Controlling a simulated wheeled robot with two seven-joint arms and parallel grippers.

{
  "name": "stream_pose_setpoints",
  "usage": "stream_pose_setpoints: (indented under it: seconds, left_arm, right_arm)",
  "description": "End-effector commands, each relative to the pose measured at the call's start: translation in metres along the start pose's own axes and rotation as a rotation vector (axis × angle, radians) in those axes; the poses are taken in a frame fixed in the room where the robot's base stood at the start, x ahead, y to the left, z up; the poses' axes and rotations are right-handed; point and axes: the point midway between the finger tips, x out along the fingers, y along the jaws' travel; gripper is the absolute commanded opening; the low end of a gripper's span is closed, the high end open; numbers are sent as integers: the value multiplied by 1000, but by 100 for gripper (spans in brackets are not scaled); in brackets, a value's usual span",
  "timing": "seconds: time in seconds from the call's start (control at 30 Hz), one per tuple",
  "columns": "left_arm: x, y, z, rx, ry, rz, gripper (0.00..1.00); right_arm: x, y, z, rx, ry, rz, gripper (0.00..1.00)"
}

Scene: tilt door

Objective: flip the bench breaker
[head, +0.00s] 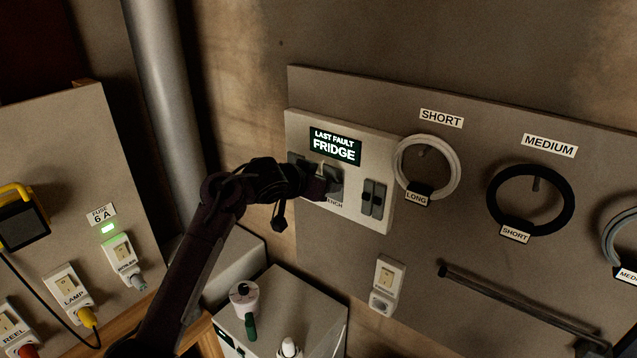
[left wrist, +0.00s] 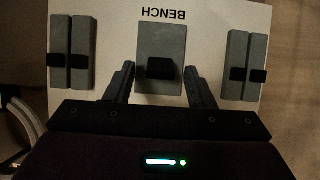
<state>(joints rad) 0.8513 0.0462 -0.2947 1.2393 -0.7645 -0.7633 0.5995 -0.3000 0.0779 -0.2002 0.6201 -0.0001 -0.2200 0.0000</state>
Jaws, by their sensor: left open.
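The bench breaker (left wrist: 161,40) is a grey plate with a black toggle, in the middle of a pale panel. Its BENCH label reads upside down in the left wrist view. In the head view the breaker (head: 334,176) is partly hidden by my left gripper (head: 318,184); part of the label shows below it. My left gripper (left wrist: 159,70) is open and empty, its fingers on either side of the breaker's lower part and toggle. Whether they touch it I cannot tell. My right gripper is in neither view.
Paired breakers (head: 374,198) flank the bench breaker. A LAST FAULT FRIDGE display (head: 335,146) sits above. Cable coils (head: 532,200) hang to the right, and a switched socket (head: 387,284) is below. A grey box (head: 310,310) stands below the panel; a board with sockets (head: 60,150) is at left.

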Motion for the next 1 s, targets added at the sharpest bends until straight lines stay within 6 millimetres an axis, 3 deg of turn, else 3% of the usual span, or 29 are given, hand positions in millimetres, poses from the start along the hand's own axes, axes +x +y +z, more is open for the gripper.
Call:
stream_pose_setpoints:
  seconds: [0.5, 0.9, 1.0]
  left_arm:
    - [-70, 0, 1, 0, 1, -1, 49]
    - [-76, 0, 1, 0, -2, -2, 49]
    - [-74, -2, 12, -5, -9, -15, 49]
  right_arm:
    - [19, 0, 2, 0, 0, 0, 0]
    - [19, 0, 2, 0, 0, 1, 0]
    - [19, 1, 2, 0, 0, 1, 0]
